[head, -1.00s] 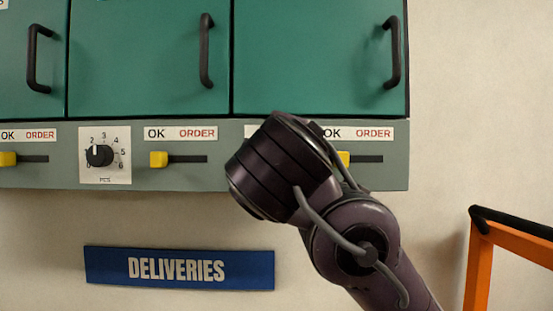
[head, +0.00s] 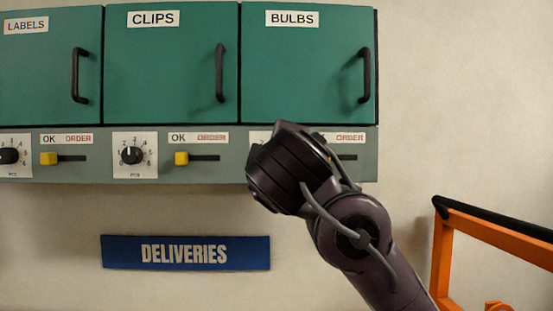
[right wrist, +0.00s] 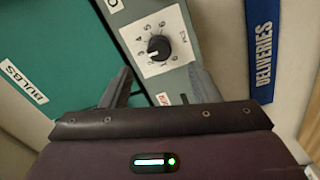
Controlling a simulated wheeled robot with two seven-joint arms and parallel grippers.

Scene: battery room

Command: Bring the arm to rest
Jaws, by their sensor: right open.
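My right arm (head: 353,232) reaches up from the lower right in the head view. Its wrist is in front of the panel strip below the BULBS door (head: 305,65). The fingers of my right gripper are hidden behind the wrist there. In the right wrist view my right gripper (right wrist: 161,86) is open, with its two fingers apart and nothing between them. A black dial (right wrist: 158,48) on a white numbered plate shows beyond the fingertips. I cannot tell whether the fingers touch the panel. My left gripper is in neither view.
Green LABELS (head: 40,65) and CLIPS (head: 165,65) doors carry black handles. Below them are dials and yellow sliders, including the CLIPS slider (head: 181,158). A blue DELIVERIES sign (head: 186,253) hangs lower. An orange frame (head: 500,232) stands at the right; bare wall lies between.

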